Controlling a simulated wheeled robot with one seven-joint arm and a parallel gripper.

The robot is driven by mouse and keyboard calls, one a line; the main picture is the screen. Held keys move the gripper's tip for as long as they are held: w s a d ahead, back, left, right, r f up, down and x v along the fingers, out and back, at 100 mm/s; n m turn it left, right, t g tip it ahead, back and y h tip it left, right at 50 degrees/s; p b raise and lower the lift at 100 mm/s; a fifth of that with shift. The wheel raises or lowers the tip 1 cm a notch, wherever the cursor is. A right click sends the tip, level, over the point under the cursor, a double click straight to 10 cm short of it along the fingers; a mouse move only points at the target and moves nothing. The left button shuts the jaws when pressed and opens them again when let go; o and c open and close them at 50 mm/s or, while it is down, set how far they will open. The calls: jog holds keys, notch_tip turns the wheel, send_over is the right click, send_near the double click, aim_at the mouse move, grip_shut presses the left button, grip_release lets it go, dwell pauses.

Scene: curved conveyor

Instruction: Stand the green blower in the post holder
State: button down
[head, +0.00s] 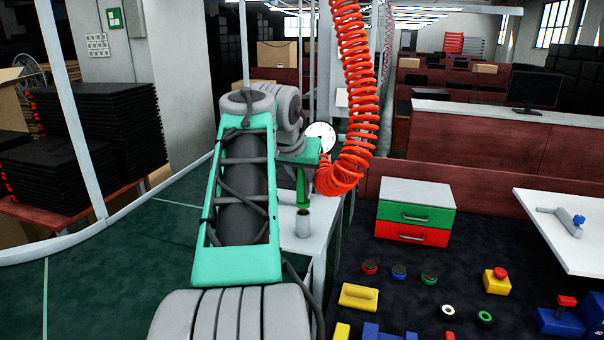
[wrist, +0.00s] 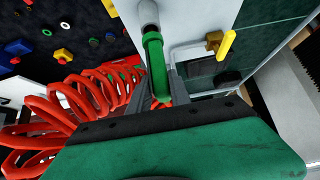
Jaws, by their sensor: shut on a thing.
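The green blower (head: 303,190) hangs nose-down in the head view, below the end of my arm. My gripper (head: 303,168) is shut on its upper part; my gripper's fingers (wrist: 164,92) also show around the blower (wrist: 156,66) in the wrist view. The post holder (head: 302,224) is a short grey cylinder on the white table, directly under the blower; its grey end (wrist: 148,13) lines up with the blower's tip in the wrist view. I cannot tell whether the tip is inside the holder or just above it. My gripper partly hides the blower's upper end.
A red coiled hose (head: 355,90) hangs close beside my gripper and crosses the wrist view's left side. The white table (head: 318,262) is narrow. To the right are a drawer box (head: 413,213) and a dark mat (head: 390,318) with several buttons. A yellow-handled clamp (wrist: 227,44) shows in the wrist view.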

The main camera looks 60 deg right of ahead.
jog(key=shift+f+b, duration=0.8)
jog(key=shift+f, duration=0.2)
jog(key=c, duration=1.1)
grip_release()
jog(key=p+v, duration=0.1)
jog(key=v, duration=0.7)
